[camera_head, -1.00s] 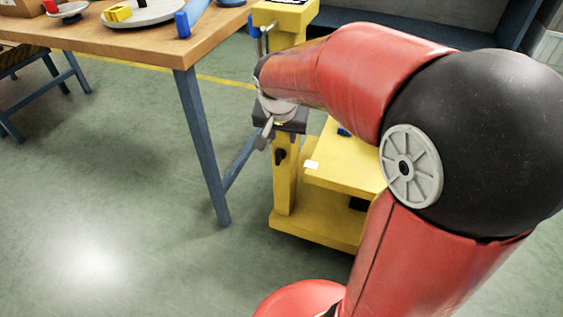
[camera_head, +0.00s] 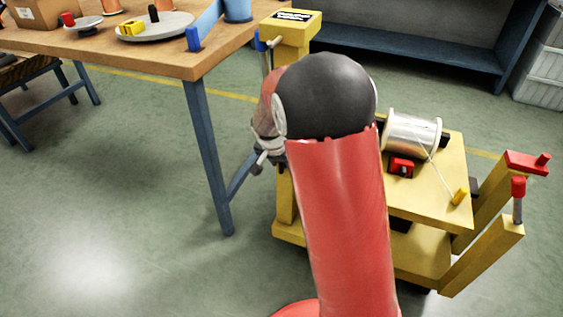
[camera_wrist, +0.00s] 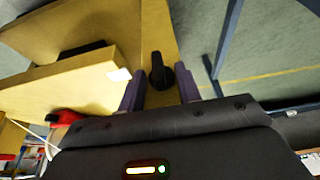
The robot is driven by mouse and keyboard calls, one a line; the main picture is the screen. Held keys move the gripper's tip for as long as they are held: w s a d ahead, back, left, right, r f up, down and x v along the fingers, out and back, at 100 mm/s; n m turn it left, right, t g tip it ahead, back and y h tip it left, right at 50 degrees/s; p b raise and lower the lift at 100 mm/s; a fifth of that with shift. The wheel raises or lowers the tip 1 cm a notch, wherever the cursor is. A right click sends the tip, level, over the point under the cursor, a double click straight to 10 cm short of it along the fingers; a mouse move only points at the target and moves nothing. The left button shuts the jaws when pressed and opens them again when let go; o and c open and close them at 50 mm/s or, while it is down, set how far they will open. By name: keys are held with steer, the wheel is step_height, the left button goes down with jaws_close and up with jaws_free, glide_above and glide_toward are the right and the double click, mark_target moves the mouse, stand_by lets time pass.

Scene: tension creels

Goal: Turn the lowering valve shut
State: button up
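The lowering valve is a small black lever knob (camera_wrist: 157,70) on the yellow post (camera_wrist: 160,30) of the cart, in the wrist view. Its lever lies roughly along the post. My gripper (camera_wrist: 160,82) is open, with one finger to the left and one to the right of the knob in the picture. Whether the fingers touch the knob or reach its depth, I cannot tell. In the head view, my gripper (camera_head: 266,157) is partly visible at the post, left of my arm. The knob is hidden there.
The yellow cart (camera_head: 425,205) carries a wire spool (camera_head: 411,134) and a red block (camera_head: 401,168). Red-handled arms (camera_head: 518,187) stand at its right. A wooden table (camera_head: 150,55) with a blue leg (camera_head: 207,150) is close at the left. Floor at the front left is clear.

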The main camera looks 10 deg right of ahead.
steer(key=c, duration=0.6)
steer(key=shift+w+a+f+n+g+h+b, duration=0.3)
steer(key=shift+n+g+h, duration=0.7)
steer(key=shift+h, duration=1.35)
steer(key=shift+w+a+f+n+g+h+p, duration=0.1)
steer(key=shift+a+f+n+g+h, duration=0.25)
steer(key=shift+g+h, duration=1.6)
steer(key=shift+w+a+f+n+g+h+b, duration=0.3)
steer(key=shift+n+g+h, duration=0.5)
steer(key=shift+h, duration=1.9)
steer(key=shift+s+d, duration=0.1)
